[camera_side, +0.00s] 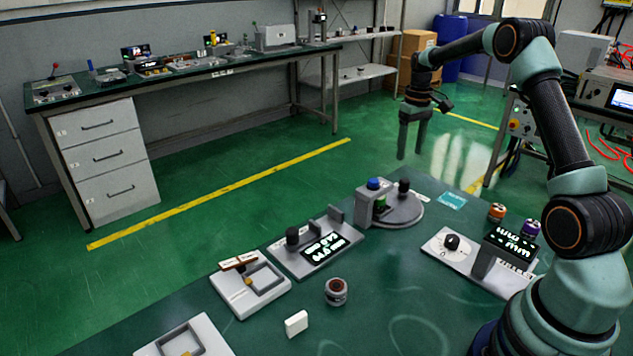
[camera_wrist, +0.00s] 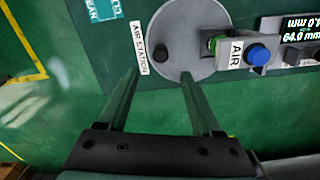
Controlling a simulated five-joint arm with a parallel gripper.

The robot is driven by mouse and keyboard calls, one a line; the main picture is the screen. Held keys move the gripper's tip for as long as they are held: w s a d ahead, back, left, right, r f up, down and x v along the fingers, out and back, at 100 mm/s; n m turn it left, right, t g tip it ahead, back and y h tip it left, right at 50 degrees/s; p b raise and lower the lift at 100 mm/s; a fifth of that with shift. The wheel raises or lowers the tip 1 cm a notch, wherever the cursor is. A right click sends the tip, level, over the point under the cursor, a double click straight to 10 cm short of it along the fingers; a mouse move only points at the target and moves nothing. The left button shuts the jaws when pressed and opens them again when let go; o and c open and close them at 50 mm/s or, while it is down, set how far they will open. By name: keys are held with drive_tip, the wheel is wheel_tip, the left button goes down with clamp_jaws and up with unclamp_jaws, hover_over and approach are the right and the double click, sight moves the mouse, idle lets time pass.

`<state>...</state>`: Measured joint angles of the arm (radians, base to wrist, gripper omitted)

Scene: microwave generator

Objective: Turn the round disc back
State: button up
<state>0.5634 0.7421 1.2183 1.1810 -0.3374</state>
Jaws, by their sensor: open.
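The round grey disc (camera_side: 407,214) lies flat at the far edge of the green table, with an upright black knob (camera_side: 403,187) near its rim. In the wrist view the disc (camera_wrist: 190,62) is at top centre, and its black knob (camera_wrist: 160,53) is on its left part. A grey block with a blue button (camera_side: 374,184) overlaps the disc's edge; the blue button (camera_wrist: 258,54) also shows in the wrist view. My gripper (camera_side: 411,154) is open and empty, apart from the disc and its knob. In the wrist view my gripper (camera_wrist: 161,74) has its fingertips on either side below the knob.
An AIR STATION label (camera_wrist: 139,47) and a teal card (camera_side: 452,201) lie beside the disc. A grey display unit (camera_side: 318,246) stands left of it; another panel (camera_side: 480,257) stands right, with orange (camera_side: 497,211) and purple (camera_side: 530,229) cylinders nearby. The table's middle has free room.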

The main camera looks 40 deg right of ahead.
sight(405, 180)
wheel_tip(405, 180, down, 10)
drive_tip(key=shift+f, duration=0.1)
idle(0.4)
clamp_jaws()
idle(1.2)
